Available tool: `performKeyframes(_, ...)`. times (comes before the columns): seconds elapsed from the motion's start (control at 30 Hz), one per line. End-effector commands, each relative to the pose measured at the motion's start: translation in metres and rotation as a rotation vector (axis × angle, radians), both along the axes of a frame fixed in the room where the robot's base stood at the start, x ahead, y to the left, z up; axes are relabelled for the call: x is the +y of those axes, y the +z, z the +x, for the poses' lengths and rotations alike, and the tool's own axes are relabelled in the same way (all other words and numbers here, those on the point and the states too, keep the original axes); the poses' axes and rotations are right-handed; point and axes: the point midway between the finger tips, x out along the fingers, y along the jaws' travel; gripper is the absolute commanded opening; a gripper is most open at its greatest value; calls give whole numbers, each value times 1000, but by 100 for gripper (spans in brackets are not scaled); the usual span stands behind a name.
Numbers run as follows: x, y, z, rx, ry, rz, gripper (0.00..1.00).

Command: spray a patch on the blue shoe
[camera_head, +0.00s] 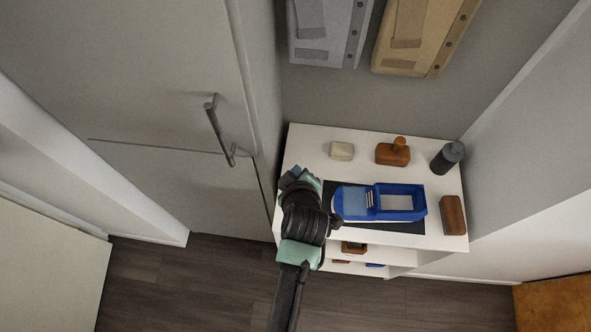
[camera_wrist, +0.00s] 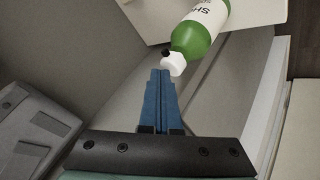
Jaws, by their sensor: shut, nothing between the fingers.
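I cannot make out this bottle in the head view, where my arm covers part of the shelf top.
A dark grey bottle (camera_head: 447,157), a wooden brush (camera_head: 393,152), a pale block (camera_head: 342,151) and a brown block (camera_head: 453,215) stand around the mat. A tall cabinet with a handle (camera_head: 219,130) borders the left.

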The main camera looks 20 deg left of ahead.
Motion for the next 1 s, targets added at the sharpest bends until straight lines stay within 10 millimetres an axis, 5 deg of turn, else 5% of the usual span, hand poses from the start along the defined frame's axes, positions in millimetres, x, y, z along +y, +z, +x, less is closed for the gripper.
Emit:
performKeyframes(0.6, 0, 60, 0, -1, -1, 0, 0)
performKeyframes(1.0, 0, 59, 0, -1, -1, 0, 0)
